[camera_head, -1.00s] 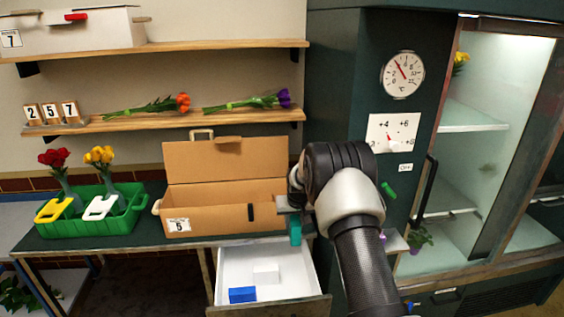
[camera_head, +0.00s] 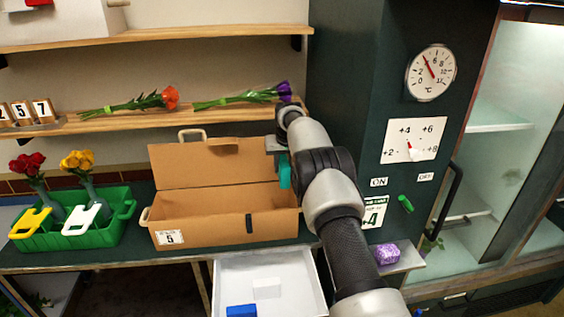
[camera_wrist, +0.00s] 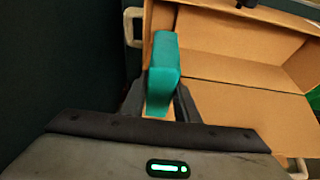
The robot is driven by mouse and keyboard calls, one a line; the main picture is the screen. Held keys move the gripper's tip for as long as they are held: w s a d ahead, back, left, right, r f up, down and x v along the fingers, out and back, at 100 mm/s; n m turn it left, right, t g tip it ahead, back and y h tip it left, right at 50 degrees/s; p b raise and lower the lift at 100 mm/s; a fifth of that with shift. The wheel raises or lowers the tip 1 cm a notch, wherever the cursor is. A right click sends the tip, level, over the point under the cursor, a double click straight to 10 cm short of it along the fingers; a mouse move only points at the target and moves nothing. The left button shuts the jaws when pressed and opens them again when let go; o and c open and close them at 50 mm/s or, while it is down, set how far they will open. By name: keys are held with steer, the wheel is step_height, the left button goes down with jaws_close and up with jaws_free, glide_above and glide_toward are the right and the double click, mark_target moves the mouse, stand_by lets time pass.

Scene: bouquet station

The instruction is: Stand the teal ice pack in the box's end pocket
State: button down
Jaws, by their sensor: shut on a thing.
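The teal ice pack (camera_head: 285,171) is held in my gripper (camera_head: 281,158) at the right end of the open cardboard box (camera_head: 222,228). In the wrist view my gripper (camera_wrist: 160,105) is shut on the ice pack (camera_wrist: 164,68), which points down over one end of the box interior (camera_wrist: 235,55). The box stands on the dark counter with its lid raised at the back and a tag marked 5 on its front. I cannot tell whether the ice pack's lower end is inside the box. The end pocket is not clearly visible.
An open white drawer (camera_head: 268,270) with a blue block (camera_head: 241,311) juts out below the box. A green crate (camera_head: 72,234) with flowers stands left. Orange flowers (camera_head: 138,103) and purple flowers (camera_head: 240,97) lie on the shelf above. A dark cabinet stands close on the right.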

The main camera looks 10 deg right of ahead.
steer(key=shift+s+f, duration=0.2)
steer(key=shift+f, duration=0.35)
step_height(320, 180, down, 14)
steer(key=b, duration=0.8)
steer(key=shift+r, duration=0.25)
steer(key=c, duration=1.3)
jaws_free()
steer(key=b+v, duration=0.1)
steer(key=v, duration=1.6)
steer(key=shift+s+a+r, duration=0.15)
steer(key=shift+r, duration=0.05)
